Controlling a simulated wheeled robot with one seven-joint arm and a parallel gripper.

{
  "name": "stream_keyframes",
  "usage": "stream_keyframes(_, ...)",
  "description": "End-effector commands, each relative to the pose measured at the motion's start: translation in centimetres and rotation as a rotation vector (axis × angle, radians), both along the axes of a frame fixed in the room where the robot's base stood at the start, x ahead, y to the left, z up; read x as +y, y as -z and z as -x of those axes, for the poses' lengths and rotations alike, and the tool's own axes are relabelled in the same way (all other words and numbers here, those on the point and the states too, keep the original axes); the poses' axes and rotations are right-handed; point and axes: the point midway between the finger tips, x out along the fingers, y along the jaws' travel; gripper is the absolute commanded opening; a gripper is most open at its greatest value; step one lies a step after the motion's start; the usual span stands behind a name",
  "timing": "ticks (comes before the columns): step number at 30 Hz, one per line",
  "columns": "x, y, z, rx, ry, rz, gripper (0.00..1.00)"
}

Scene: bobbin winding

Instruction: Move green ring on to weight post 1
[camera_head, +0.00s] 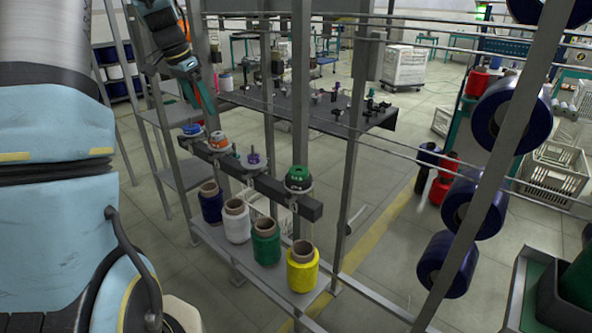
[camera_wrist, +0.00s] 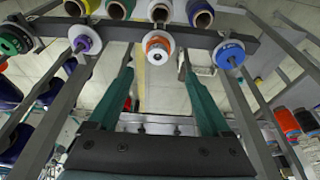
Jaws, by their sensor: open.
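The green ring (camera_head: 298,175) sits at the near right end of a dark bar, on a white disc. It also shows at the left edge of the wrist view (camera_wrist: 13,40), partly cut off. Along the bar are a purple ring (camera_head: 253,159), an orange ring (camera_head: 218,140) and a blue ring (camera_head: 192,129), each on a white disc. No label shows which place is weight post 1. My gripper (camera_wrist: 157,75) is open and empty, its fingers spread on either side of the orange ring's line in the wrist view. In the head view my gripper (camera_head: 202,98) is above the blue and orange end.
Navy, white, green (camera_head: 266,243) and yellow (camera_head: 302,267) bobbins stand on a shelf (camera_head: 233,252) below the bar. Upright metal posts (camera_head: 300,100) and thin rails crowd the bar. A dark table (camera_head: 310,107) with small parts stands behind.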

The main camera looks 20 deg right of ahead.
Motion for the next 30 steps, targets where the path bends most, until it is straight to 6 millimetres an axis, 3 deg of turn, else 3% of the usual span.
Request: stream_keyframes(30, -5.7, -0.1, 10.3, 0.001, 0.003, 0.001, 0.82)
